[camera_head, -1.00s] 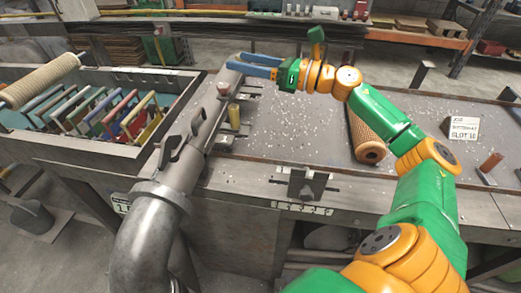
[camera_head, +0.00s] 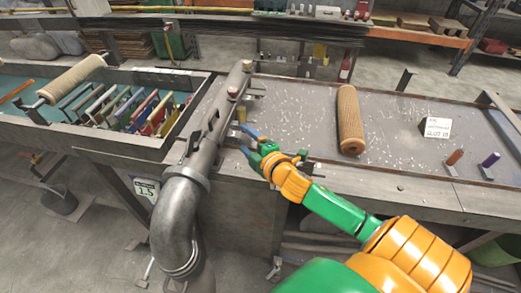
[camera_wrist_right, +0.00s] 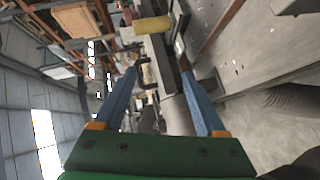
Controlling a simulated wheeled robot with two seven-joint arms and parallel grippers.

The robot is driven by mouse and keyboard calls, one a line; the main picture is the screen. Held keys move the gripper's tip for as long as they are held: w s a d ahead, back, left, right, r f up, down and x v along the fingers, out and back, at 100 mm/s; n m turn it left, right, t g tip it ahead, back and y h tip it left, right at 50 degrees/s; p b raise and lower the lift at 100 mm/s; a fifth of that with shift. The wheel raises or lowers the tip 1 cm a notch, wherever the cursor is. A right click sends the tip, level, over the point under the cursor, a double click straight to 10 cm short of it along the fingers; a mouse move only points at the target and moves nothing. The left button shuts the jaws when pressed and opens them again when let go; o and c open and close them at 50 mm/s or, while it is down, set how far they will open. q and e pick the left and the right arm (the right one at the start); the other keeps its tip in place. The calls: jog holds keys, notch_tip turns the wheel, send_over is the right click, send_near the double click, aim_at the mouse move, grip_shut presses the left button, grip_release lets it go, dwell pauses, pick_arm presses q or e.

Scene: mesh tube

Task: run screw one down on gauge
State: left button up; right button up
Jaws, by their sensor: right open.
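A long grey metal pipe (camera_head: 214,125) slopes along the table's left side and ends in an elbow at the front. I cannot tell which part is the gauge. A reddish-brown knob (camera_head: 233,91) sits on the pipe's upper part, and a small yellowish post (camera_head: 242,115) stands beside it. My right gripper (camera_head: 244,141) is open just right of the pipe, on the near side of that post. In the right wrist view its two blue fingers (camera_wrist_right: 160,100) are apart, with a yellow cylinder (camera_wrist_right: 152,25) beyond the tips. No screw number is readable. My left gripper is out of view.
A tan mesh roll (camera_head: 350,120) lies on the speckled table (camera_head: 292,115). A bin (camera_head: 105,140) of coloured frames and another roll (camera_head: 72,79) are at left.

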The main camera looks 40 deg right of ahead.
jog(key=s+a+f+m+g, duration=0.4)
jog(key=s+f+m+g, duration=0.2)
jog(key=s+f, duration=0.5)
notch_tip(320, 180, down, 3)
jog(key=shift+s+f+m+g+b, duration=0.1)
jog(key=shift+s+m+g+b, duration=0.2)
jog(key=shift+m, duration=0.6)
jog(key=shift+w+a, duration=0.1)
